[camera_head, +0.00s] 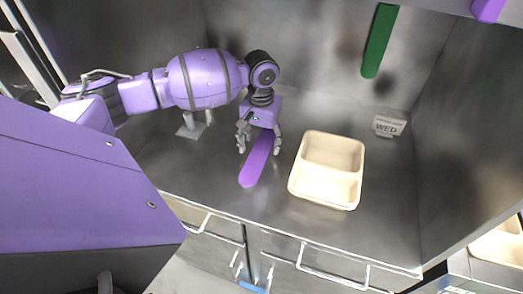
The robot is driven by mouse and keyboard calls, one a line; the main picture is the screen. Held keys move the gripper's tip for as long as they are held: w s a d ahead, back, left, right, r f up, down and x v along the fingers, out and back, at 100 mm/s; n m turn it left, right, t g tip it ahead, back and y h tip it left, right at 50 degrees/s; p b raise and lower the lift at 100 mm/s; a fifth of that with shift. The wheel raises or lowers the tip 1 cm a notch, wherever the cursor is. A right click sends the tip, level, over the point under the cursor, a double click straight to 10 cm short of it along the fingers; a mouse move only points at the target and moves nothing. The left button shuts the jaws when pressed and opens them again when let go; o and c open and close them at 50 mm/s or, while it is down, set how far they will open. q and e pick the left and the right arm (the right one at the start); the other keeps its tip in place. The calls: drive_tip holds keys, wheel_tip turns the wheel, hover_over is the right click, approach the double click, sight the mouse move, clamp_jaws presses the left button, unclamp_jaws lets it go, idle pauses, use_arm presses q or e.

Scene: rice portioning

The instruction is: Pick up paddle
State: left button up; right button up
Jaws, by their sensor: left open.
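A purple paddle (255,165) lies on the metal counter, left of a beige tray. Its far end is hidden or partly covered under my left gripper (259,148). The left gripper points down, with one finger on each side of the paddle's far part. It is open, and I cannot tell whether either finger touches the paddle. The beige tray (323,202) has two compartments that look empty. My right gripper is not in view.
A green long flat object (379,42) shows at the top against the metal wall. The counter (390,210) is clear right of the tray. Drawer handles line the front below.

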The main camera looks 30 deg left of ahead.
use_arm(q)
drive_tip(key=shift+f, duration=0.45)
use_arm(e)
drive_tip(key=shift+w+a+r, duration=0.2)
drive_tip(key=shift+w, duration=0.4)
use_arm(q)
drive_tip(key=c, duration=1.3)
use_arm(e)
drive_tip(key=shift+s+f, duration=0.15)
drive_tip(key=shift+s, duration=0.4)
use_arm(q)
drive_tip(key=shift+r, duration=0.1)
